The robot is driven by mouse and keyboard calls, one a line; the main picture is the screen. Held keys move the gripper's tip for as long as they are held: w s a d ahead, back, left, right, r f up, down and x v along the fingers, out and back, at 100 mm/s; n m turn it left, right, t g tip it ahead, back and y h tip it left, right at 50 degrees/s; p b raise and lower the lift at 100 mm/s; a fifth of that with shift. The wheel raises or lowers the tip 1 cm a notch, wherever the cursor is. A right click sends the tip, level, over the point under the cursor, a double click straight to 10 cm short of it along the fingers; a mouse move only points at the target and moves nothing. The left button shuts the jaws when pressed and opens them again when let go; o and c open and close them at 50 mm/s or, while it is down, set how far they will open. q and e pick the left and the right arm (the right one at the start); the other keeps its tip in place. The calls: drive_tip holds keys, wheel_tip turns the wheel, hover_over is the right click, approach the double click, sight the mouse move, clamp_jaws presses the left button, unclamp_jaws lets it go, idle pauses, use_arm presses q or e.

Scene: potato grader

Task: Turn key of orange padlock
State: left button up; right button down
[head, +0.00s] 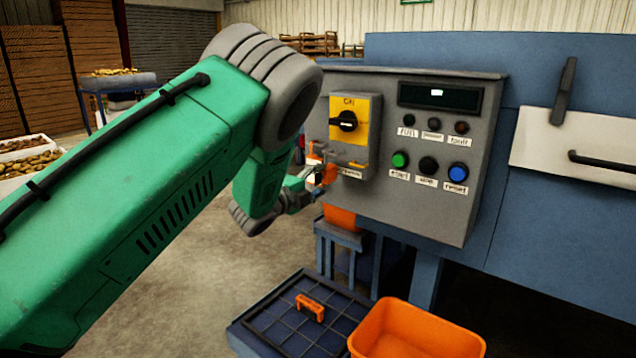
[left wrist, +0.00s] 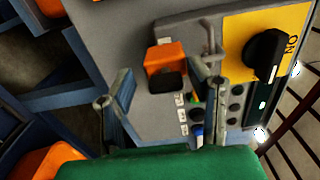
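The orange padlock (left wrist: 166,57) hangs at the grey panel below the yellow switch plate (head: 362,112). Its end nearest the left wrist camera is black. In the head view the padlock (head: 328,174) is partly hidden by my left arm and gripper. I cannot make out a key. The black rotary knob (head: 347,121) is on the yellow plate and also shows in the left wrist view (left wrist: 264,54). My left gripper (left wrist: 161,70) is open and empty, its fingers apart on either side of the padlock in view. It is close to it; contact cannot be told. My right gripper is out of view.
The grey control panel (head: 405,205) has several buttons and lamps. Below it stand an orange bin (head: 415,330) and a dark gridded tray (head: 280,330) with an orange clasp-like piece (head: 310,306) on it. Concrete floor lies open at the left.

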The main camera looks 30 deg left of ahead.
use_arm(q)
drive_tip(key=s+a, duration=0.1)
drive_tip(key=s, duration=1.1)
drive_tip(key=shift+f, duration=0.15)
